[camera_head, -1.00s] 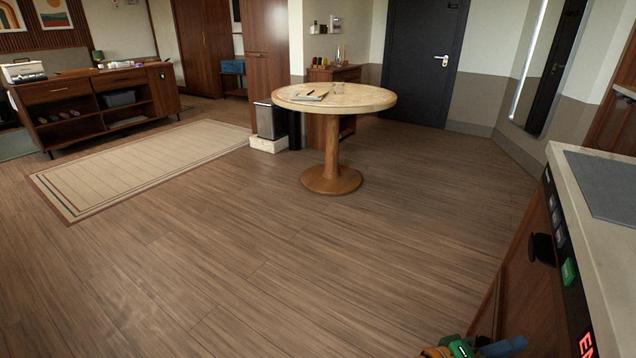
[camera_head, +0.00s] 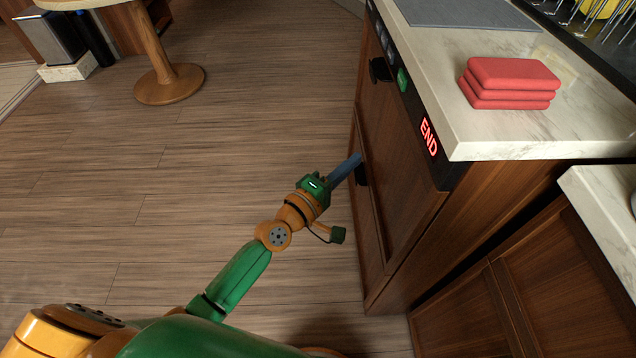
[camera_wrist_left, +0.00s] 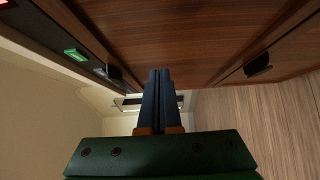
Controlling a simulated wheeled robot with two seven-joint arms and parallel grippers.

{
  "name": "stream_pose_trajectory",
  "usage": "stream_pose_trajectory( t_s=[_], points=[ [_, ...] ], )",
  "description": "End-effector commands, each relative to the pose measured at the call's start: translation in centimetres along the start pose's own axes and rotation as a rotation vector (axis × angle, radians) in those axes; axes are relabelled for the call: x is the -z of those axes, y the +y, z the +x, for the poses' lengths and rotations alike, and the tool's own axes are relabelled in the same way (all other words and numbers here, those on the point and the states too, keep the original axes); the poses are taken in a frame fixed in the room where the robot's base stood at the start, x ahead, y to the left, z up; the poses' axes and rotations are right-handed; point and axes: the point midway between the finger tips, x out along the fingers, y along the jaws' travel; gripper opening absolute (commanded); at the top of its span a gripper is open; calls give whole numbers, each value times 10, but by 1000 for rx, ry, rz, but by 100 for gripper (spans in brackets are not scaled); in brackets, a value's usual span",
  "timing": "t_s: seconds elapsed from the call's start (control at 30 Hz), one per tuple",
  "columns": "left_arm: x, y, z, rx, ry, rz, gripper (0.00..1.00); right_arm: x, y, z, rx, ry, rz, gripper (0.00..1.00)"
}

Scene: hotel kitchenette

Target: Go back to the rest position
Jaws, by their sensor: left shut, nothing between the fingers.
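My left arm, green and orange, comes in from the lower left in the head view. Its gripper (camera_head: 346,168) is beside the wooden front of the cabinet with the red "END" display, near a dark handle (camera_head: 361,174). The blue fingers are shut together with nothing between them. They show closed in the left wrist view (camera_wrist_left: 162,84) too, with the wooden front close by. I cannot tell whether the fingertips touch the front. My right gripper is not in view.
The pale counter (camera_head: 448,105) overhangs the cabinet front (camera_head: 390,200). A stack of red folded cloths (camera_head: 511,80) lies on it. A round table's base (camera_head: 170,88) and a bin (camera_head: 50,40) stand at the upper left. The wooden floor (camera_head: 220,140) between is open.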

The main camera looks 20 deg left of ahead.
Motion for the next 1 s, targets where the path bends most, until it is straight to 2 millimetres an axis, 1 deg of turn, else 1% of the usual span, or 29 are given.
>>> stream_pose_trajectory(
  t_s=[0.13,0.3,0.4,0.5,0.6,0.63,0.67,0.73,0.77,0.8,0.83,0.87,0.9,0.97,1.0],
  points=[
    [0,0,-26,4,-1,0,0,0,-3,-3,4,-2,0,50],
    [0,-1,-57,4,-1,1,0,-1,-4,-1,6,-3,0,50],
    [1,-1,-70,3,0,2,0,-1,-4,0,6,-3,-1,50],
    [0,0,-76,1,-1,-1,0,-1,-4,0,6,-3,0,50],
    [1,-2,-76,5,1,3,0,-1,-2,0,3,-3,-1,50],
    [2,-6,-76,15,5,14,0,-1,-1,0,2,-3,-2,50],
    [4,-15,-77,37,13,35,0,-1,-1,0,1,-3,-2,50],
    [14,-55,-81,138,38,136,0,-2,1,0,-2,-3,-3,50],
    [20,-80,-86,204,48,199,0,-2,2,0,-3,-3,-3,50],
    [26,-118,-96,310,51,298,0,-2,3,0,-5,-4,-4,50],
    [30,-149,-107,396,42,374,0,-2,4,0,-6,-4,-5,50],
    [32,-178,-121,483,24,451,0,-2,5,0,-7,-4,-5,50],
    [33,-216,-142,596,-13,546,0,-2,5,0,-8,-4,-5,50],
    [30,-264,-176,751,-93,671,0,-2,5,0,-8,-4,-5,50],
    [26,-291,-201,841,-158,741,0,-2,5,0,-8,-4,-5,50]
  ],
)
